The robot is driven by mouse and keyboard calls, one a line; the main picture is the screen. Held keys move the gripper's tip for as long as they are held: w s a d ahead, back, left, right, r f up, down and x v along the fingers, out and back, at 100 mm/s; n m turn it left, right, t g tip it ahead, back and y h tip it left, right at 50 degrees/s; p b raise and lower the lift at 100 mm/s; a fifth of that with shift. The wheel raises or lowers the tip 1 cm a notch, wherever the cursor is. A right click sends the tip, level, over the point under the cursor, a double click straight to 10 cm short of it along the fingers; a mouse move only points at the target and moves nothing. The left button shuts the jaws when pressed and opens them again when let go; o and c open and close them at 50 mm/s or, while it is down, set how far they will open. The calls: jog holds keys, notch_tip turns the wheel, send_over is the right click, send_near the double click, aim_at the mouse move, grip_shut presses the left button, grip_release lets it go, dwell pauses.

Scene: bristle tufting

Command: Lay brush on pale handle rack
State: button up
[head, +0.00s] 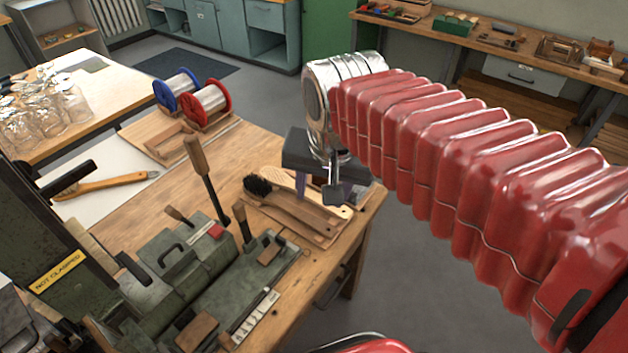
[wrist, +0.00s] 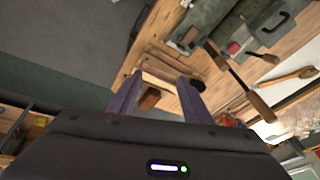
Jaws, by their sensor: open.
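A wooden brush with dark bristles (head: 258,187) lies among pale wooden pieces near the bench's right edge; its dark bristles also show in the wrist view (wrist: 197,86). The low wooden rack (head: 318,239) is under and beside it, partly hidden by my gripper. I cannot tell exactly how the brush rests on it.
A green machine (head: 180,255) with upright wooden-handled levers (head: 207,180) stands in front and left of the rack. Red and blue wire spools (head: 205,104) stand on a wooden stand behind. Glass jars (head: 45,108) stand on the far-left table. Open floor lies right of the bench.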

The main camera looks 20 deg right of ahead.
jog(key=s+f+n+t, duration=0.2)
jog(key=s+n, duration=0.4)
jog(key=shift+d+f, duration=0.1)
dwell(2.3)
